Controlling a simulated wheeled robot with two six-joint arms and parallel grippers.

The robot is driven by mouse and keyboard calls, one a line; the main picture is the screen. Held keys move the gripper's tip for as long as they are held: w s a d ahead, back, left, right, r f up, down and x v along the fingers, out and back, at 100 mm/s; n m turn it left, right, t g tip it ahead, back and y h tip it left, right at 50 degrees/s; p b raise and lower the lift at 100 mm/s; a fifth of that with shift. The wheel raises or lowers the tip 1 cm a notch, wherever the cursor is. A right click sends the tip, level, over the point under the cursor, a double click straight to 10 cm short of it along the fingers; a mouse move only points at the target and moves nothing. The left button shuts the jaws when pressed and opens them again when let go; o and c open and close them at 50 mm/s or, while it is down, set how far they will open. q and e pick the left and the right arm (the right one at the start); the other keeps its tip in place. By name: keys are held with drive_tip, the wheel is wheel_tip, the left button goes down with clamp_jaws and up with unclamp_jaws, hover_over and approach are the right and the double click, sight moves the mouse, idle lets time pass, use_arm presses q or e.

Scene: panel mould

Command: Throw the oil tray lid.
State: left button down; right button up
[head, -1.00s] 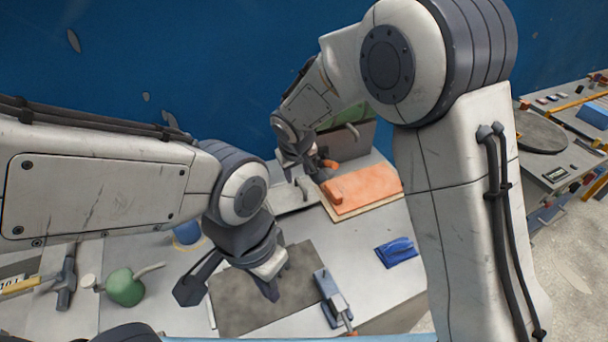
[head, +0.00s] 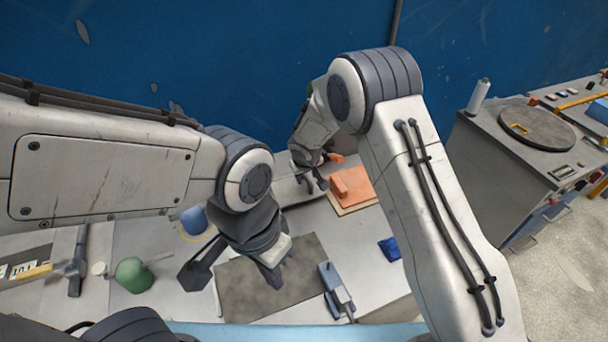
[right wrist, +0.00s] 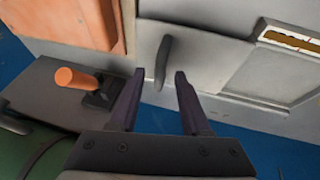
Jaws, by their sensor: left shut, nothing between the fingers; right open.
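In the right wrist view, a flat grey tray lid (right wrist: 195,48) carries a dark curved handle (right wrist: 163,62). My right gripper (right wrist: 160,76) is open, its fingertips on either side of this handle in the picture; whether they touch it I cannot tell. In the head view, my right gripper (head: 313,183) is at the back of the bench beside an orange block, over a pale tray (head: 296,192) that it partly hides. My left gripper (head: 268,274) is shut and empty above a dark grey mat (head: 265,285).
An orange block (head: 352,184) lies on a thin board. A stubby orange handle (right wrist: 78,78) stands beside the lid. A blue item (head: 389,249), a grey-blue tool (head: 335,290), a green pot (head: 134,275) and a hammer (head: 77,265) are on the bench. A cabinet (head: 500,170) stands right.

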clamp_jaws()
idle(1.4)
